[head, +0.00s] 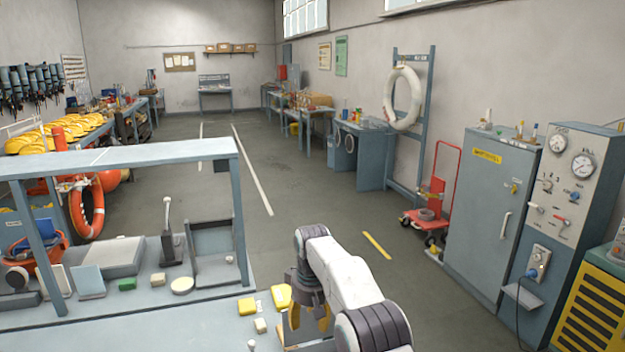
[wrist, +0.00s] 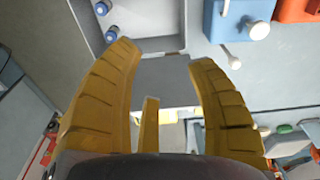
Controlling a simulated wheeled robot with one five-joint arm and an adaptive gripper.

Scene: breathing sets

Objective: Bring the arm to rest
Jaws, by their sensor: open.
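My white arm reaches up from the bottom of the head view and bends down over the right end of the grey workbench (head: 150,327). My gripper (head: 308,318) hangs there with its yellow fingers low, partly hidden by the arm. In the wrist view my gripper (wrist: 166,58) has its two curved yellow fingers spread apart. Nothing is held between them; a plain grey surface shows beyond the tips.
Yellow blocks (head: 282,296) lie close left of my gripper. A grey rack frame (head: 120,158) stands on the bench. In the wrist view a blue box (wrist: 232,22) and an orange box (wrist: 297,10) are at upper right. Open floor (head: 325,215) lies beyond.

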